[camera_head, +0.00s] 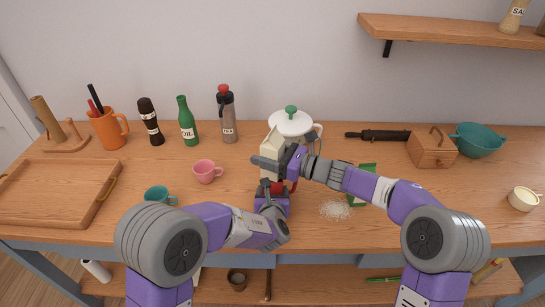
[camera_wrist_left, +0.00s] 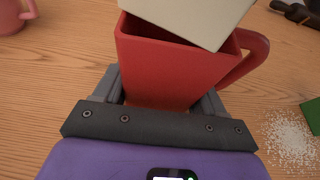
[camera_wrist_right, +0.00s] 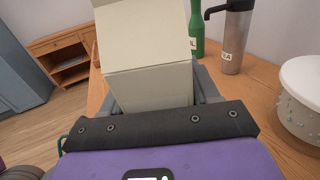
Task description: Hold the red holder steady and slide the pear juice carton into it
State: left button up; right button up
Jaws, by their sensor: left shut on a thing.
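The red holder (camera_head: 277,187) stands on the table, open at the top, with a handle on its right side. My left gripper (camera_head: 270,197) is shut on it; in the left wrist view the holder (camera_wrist_left: 165,72) sits between the fingers. The cream pear juice carton (camera_head: 271,144) is above the holder in my right gripper (camera_head: 274,163). In the right wrist view the carton (camera_wrist_right: 150,88) fills the space between both fingers. In the left wrist view the carton's lower end (camera_wrist_left: 195,15) overlaps the holder's mouth, tilted to it; I cannot tell whether it is inside the rim.
A white pot with a green knob (camera_head: 291,124) stands close behind. A pink cup (camera_head: 207,171) and teal cup (camera_head: 160,195) are to the left. White grains (camera_head: 336,210) and a green packet (camera_head: 363,183) lie to the right. A wooden tray (camera_head: 60,217) is far left.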

aim_at(274, 134)
grip_shut()
jog(key=shift+r, duration=0.1)
notch_tip(274, 134, up, 9)
jog(key=shift+r, duration=0.1)
jog(key=shift+a+r+n+g+y, duration=0.1)
jog(key=shift+r+n+g+y, duration=0.1)
jog(key=shift+n+g+y, duration=0.15)
jog(key=shift+a+n+g, duration=0.1)
jog(key=shift+n+g, duration=0.25)
jog(key=shift+g, duration=0.1)
jog(key=shift+f+n+g+y, duration=0.3)
jog(key=shift+n+g, duration=0.2)
jog(key=shift+g, duration=0.3)
jog(key=shift+f+n+g, duration=0.35)
jog(key=shift+n+g, duration=0.05)
jog(key=shift+g, duration=0.2)
jog(key=shift+s+f+n+g, duration=0.2)
jog(key=shift+f+n+g, duration=0.15)
jog(key=shift+g, duration=0.3)
jog(key=shift+s+f+n+g, duration=0.2)
jog(key=shift+f+n+g, duration=0.15)
jog(key=shift+g, duration=0.3)
